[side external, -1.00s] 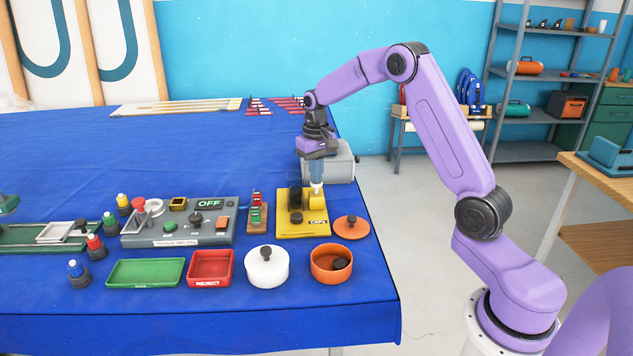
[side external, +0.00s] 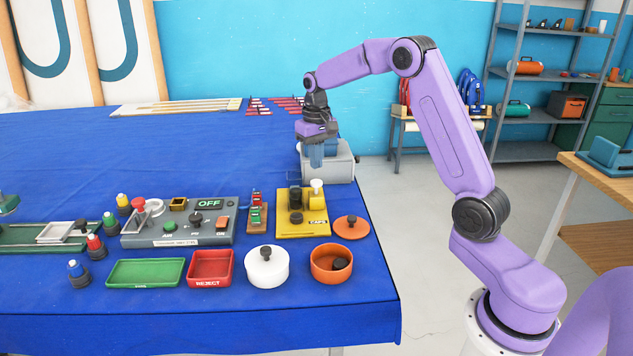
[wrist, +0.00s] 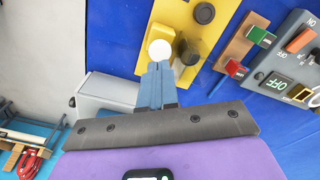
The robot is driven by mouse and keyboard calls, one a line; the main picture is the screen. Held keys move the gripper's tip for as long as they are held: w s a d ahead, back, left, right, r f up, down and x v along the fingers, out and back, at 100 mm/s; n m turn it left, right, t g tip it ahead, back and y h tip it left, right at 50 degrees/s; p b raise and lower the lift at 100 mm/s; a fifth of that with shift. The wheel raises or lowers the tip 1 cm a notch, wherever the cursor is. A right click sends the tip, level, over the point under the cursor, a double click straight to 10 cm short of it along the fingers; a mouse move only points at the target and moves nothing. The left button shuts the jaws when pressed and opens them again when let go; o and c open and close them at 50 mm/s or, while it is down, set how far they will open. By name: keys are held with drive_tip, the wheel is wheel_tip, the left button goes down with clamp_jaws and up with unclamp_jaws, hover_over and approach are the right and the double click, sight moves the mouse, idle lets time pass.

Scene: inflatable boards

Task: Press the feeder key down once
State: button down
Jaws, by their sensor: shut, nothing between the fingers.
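The yellow feeder plate (side external: 318,230), lettered CAPS, lies on the blue table. It carries a white-topped post (side external: 317,186), a dark upright tube (side external: 295,196) and a low black knob (side external: 296,217). I cannot tell for certain which of these is the feeder key. My gripper (side external: 316,163) is shut and empty, raised above and behind the plate, apart from the post. In the wrist view, the shut blue fingertips (wrist: 157,66) point toward the white round top (wrist: 160,50), with the dark tube (wrist: 186,51) beside it.
A grey box (side external: 338,165) stands just behind the plate, close to my gripper. A rack of clips (side external: 257,214) and a grey control panel (side external: 180,234) reading OFF lie left.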

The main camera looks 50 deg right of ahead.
drive_tip(key=shift+r, duration=1.25)
drive_tip(key=shift+a, duration=0.1)
drive_tip(key=s+a+r+n, duration=0.2)
drive_tip(key=s+a+n, duration=0.6)
drive_tip(key=s+a, duration=0.95)
drive_tip(key=s+f+n, duration=0.1)
drive_tip(key=s+n, duration=0.2)
drive_tip(key=s, duration=0.7)
drive_tip(key=s+f+n, duration=0.2)
drive_tip(key=s+n, duration=0.2)
drive_tip(key=s, duration=0.6)
drive_tip(key=shift+s+a+f+n, duration=0.25)
drive_tip(key=shift+f+n, duration=0.05)
